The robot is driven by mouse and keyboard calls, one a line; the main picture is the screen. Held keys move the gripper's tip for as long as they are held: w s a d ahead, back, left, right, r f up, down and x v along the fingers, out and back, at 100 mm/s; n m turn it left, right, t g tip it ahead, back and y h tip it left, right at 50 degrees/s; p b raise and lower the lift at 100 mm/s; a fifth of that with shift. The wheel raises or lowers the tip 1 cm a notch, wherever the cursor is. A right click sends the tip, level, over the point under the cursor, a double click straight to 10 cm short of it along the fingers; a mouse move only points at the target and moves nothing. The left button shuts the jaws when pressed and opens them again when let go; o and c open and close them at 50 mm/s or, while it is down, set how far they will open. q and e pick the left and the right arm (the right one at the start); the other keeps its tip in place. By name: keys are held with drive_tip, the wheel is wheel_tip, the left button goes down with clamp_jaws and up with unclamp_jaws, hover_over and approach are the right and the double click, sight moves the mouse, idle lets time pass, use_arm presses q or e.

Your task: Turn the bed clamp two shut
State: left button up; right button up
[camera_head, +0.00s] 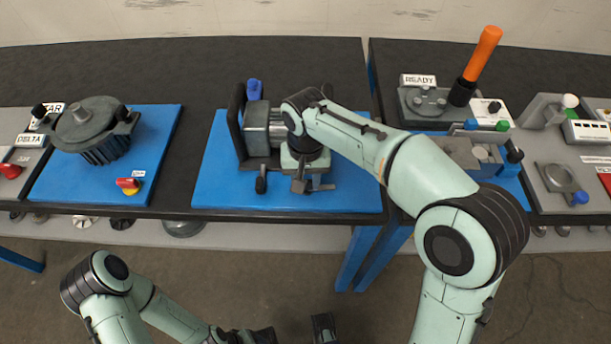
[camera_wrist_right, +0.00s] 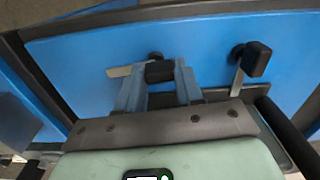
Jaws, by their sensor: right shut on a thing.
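My right gripper (camera_head: 301,184) points down at the front of the middle blue board. In the right wrist view its jaws (camera_wrist_right: 159,96) are shut on the black knob of a bed clamp (camera_wrist_right: 160,72). A flat grey lever (camera_wrist_right: 118,71) sticks out to the left of that knob there. A second clamp with a black knob (camera_wrist_right: 257,58) stands to the right in the wrist view, apart from the jaws. In the head view this other clamp (camera_head: 261,183) stands left of the gripper. My left gripper (camera_head: 292,334) is at the bottom edge, partly cut off.
A grey machine block (camera_head: 256,128) with a dark upright plate (camera_head: 236,120) stands behind the clamps on the blue board (camera_head: 350,199). A blue knob (camera_head: 254,89) is behind it. A motor (camera_head: 97,130) is at left; a READY station (camera_head: 432,105) with an orange handle (camera_head: 482,55) is at right.

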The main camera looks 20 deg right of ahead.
drive_tip(key=n+p, duration=0.2)
drive_tip(key=n, duration=0.2)
drive_tip(key=shift+s+r, duration=0.1)
drive_tip(key=n+p, duration=0.2)
drive_tip(key=n, duration=0.2)
drive_tip(key=shift+n, duration=0.3)
drive_tip(key=n+p, duration=0.2)
drive_tip(key=n, duration=0.2)
drive_tip(key=shift+s+d, duration=0.1)
use_arm(q)
drive_tip(key=w+r+p, duration=0.1)
drive_tip(key=w+r, duration=0.2)
drive_tip(key=r, duration=0.5)
drive_tip(key=shift+w+r, duration=0.15)
drive_tip(key=shift+w, duration=0.05)
use_arm(e)
drive_tip(key=shift+n, duration=2.3)
drive_tip(key=o, duration=1)
drive_tip(key=shift+o, duration=0.2)
drive_tip(key=shift+s+d, duration=0.1)
